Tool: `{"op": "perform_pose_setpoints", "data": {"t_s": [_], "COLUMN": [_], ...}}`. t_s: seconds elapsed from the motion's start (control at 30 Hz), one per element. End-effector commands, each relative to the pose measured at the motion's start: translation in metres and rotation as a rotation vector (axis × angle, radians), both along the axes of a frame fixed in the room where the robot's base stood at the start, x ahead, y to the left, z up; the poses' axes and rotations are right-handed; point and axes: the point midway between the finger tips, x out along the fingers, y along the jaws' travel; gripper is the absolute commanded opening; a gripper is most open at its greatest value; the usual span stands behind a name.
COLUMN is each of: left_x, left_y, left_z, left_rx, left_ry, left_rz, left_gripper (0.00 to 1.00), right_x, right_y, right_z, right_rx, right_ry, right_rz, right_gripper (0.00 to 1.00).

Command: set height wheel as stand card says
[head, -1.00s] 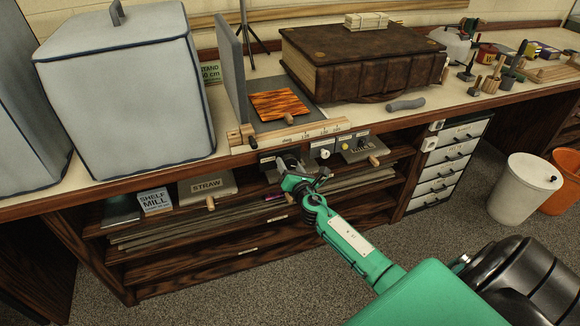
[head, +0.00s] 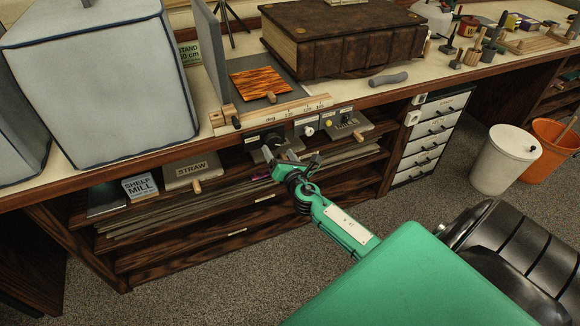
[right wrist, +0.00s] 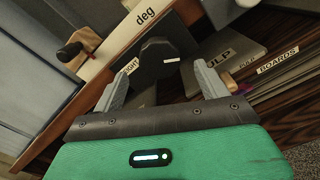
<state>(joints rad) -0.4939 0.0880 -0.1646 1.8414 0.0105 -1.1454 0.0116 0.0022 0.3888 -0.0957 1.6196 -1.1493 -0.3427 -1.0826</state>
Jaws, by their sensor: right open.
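The height wheel (right wrist: 160,58) is a dark round knob in the right wrist view, beside a label ending in "IGHT". In the head view its dark panel (head: 262,138) sits on the bench front, with my gripper close below. My right gripper (head: 291,160) is open and empty. In the right wrist view its fingers (right wrist: 165,72) stand either side of the wheel; whether they touch it I cannot tell. The green stand card (head: 190,53) stands behind the grey covered box; it reads "STAND" and a figure in cm whose first digit is unclear. My left gripper is not in view.
A wooden "deg" scale (head: 285,113) runs along the bench edge above the wheel. A white knob (head: 308,130) is to its right. A large brown book (head: 345,40) and a grey covered box (head: 100,85) stand on the bench.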

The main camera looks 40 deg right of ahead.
Motion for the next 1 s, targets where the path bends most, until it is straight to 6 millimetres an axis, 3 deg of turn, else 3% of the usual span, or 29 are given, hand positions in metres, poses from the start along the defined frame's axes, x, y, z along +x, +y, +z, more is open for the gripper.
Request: {"op": "perform_pose_setpoints", "data": {"t_s": [0.3, 0.5, 1.0], "left_x": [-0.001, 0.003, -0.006], "left_y": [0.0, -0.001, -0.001], "left_z": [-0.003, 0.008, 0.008], "left_rx": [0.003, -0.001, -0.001], "left_ry": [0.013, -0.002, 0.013], "left_rz": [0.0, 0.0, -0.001], "left_gripper": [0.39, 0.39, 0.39], "right_x": [-0.059, -0.082, -0.09], "right_y": [0.014, 0.02, 0.022], "right_z": [-0.002, -0.001, 0.0], "right_rx": [0.0, -0.001, -0.001], "right_ry": [0.002, 0.002, 0.0], "right_rz": [0.0, 0.0, 0.0], "right_gripper": [0.76, 0.76, 0.76]}}
